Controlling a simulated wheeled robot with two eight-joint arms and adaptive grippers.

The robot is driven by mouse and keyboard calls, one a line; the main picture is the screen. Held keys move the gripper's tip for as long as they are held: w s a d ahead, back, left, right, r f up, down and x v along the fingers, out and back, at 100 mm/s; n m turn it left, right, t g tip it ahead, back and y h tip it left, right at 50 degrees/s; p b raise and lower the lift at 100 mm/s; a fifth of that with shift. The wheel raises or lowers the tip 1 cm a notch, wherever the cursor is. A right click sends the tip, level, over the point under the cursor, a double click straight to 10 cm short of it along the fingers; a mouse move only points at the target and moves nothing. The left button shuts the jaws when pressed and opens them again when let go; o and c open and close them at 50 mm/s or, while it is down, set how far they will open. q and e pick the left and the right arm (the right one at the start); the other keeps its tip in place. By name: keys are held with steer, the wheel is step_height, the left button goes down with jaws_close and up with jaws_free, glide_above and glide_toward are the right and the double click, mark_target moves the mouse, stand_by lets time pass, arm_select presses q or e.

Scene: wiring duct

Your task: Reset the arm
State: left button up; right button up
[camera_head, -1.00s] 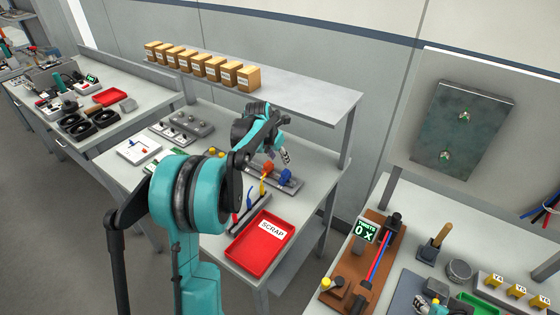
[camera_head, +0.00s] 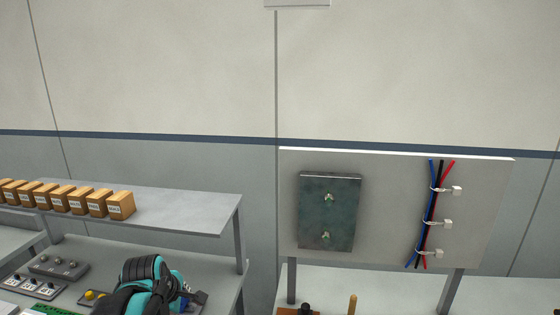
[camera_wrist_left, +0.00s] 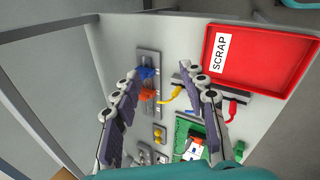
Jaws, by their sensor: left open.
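My left arm (camera_head: 145,288) shows at the bottom of the head view, over the bench below the shelf. Its gripper is mostly hidden there by the arm. In the left wrist view my left gripper (camera_wrist_left: 158,75) has its two fingers spread apart with nothing between them. Below the fingers lie a grey strip (camera_wrist_left: 148,112) with a blue piece (camera_wrist_left: 148,73) and an orange piece (camera_wrist_left: 147,95), and a yellow piece (camera_wrist_left: 171,95) beside it. My right gripper is not in view.
A red SCRAP tray (camera_wrist_left: 265,60) lies on the bench near a green board (camera_wrist_left: 187,135). A shelf (camera_head: 180,212) carries several cardboard boxes (camera_head: 72,199). A wall panel (camera_head: 390,200) holds a grey-green plate (camera_head: 329,215) and blue, black and red cables (camera_head: 431,215).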

arm_select(q)
steer(key=s+d+f+m, duration=0.2)
steer(key=s+d+m, duration=0.1)
steer(key=s+m, duration=0.6)
steer(key=s+d+f+m+t, duration=0.1)
steer(key=s+d+f+m, duration=0.2)
steer(key=s+m, duration=0.6)
steer(key=shift+d+f+m+t, duration=0.3)
steer(key=shift+d+m, duration=0.1)
steer(key=shift+m, duration=0.1)
steer(key=shift+w, duration=0.1)
